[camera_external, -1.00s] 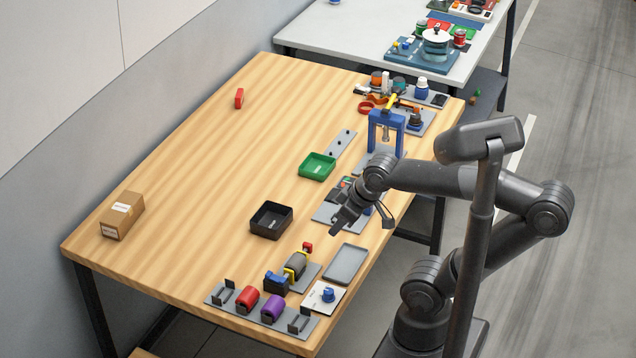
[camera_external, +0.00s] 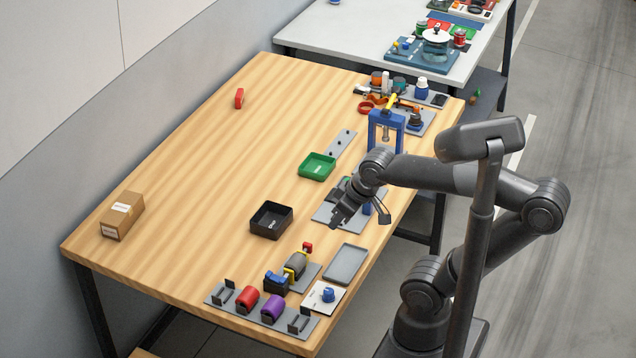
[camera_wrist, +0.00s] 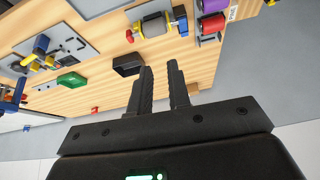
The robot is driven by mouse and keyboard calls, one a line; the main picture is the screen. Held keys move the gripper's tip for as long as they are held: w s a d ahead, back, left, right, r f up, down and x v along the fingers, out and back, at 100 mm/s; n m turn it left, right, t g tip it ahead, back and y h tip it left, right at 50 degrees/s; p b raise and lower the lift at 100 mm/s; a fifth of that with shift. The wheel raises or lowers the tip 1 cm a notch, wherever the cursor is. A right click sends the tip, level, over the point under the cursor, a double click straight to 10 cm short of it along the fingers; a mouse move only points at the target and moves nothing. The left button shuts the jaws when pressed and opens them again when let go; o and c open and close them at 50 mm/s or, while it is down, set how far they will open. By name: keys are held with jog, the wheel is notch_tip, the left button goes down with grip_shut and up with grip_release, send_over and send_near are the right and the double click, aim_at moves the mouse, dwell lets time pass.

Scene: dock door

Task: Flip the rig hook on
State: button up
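My gripper (camera_external: 361,217) hangs over the grey plate (camera_external: 326,213) at the table's right edge. Its two fingers are apart with nothing seen between them; they also show in the wrist view (camera_wrist: 163,72). My wrist hides much of the plate in the external view. I cannot tell which fitting is the rig hook.
A black tray (camera_external: 271,221) and a green tray (camera_external: 317,167) lie left of my gripper. A blue press frame (camera_external: 372,133) stands behind it. A grey tray (camera_external: 346,263) and plates with red and purple rolls (camera_external: 273,308) lie in front. The table's left half is mostly clear.

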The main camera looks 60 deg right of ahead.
jog(key=w+d+m+g, duration=0.1)
jog(key=w+d+m, duration=0.1)
jog(key=w+d, duration=0.1)
jog(key=w+d+r+m+g, duration=0.1)
jog(key=w+d+m, duration=0.1)
jog(key=w+d, duration=0.1)
jog(key=w+d+r+m, duration=0.1)
jog(key=w+d, duration=0.2)
jog(key=shift+d+r+m+g, duration=0.15)
jog(key=shift+d+m+g, duration=0.25)
grip_shut()
jog(key=w+d+f+m+g+y, duration=0.1)
jog(key=w+d+f+m, duration=0.15)
jog(key=d, duration=0.55)
jog(key=w+d+f+m+g+y, duration=0.1)
jog(key=w+d+f+m, duration=0.15)
jog(key=d, duration=0.45)
jog(key=w+d+f+m, duration=0.1)
jog(key=d+m, duration=0.2)
jog(key=d, duration=0.5)
jog(key=s+d+f+m+y, duration=0.1)
jog(key=d+f+m, duration=0.1)
jog(key=d, duration=0.4)
jog(key=s+d+f+m+y, duration=0.1)
jog(key=s+d+f, duration=0.1)
jog(key=d+f, duration=0.3)
jog(key=shift+s+d+f+m+g, duration=0.2)
jog(key=shift+d+f+m+g, duration=0.15)
jog(key=shift+d, duration=0.55)
